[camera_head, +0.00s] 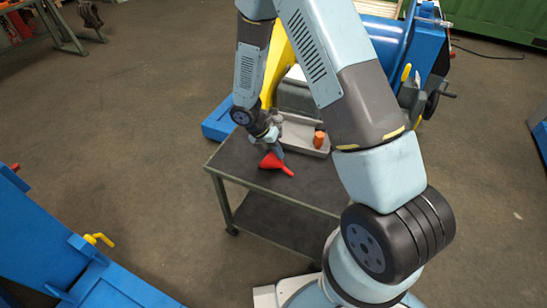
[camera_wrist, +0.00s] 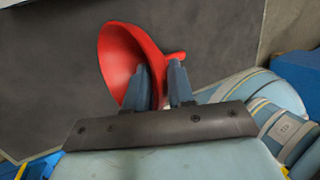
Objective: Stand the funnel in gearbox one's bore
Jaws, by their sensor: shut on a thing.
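The red funnel (camera_head: 274,163) is in my gripper (camera_head: 275,151), above or at the dark top of a small cart (camera_head: 235,165) in the head view. In the wrist view the funnel (camera_wrist: 120,58) lies tilted, its wide mouth to the left and a small tab or spout end to the right. The two fingers of my gripper (camera_wrist: 160,82) are shut on its red wall. I cannot tell whether the funnel touches the cart top. I cannot make out gearbox one or its bore for certain in either view.
A grey tray (camera_head: 297,135) on the cart holds an orange cylinder (camera_head: 319,139). Blue machine frames with a yellow lever (camera_head: 98,239) stand at the lower left. A blue machine with a handwheel (camera_head: 432,104) stands behind my arm. Open floor lies left of the cart.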

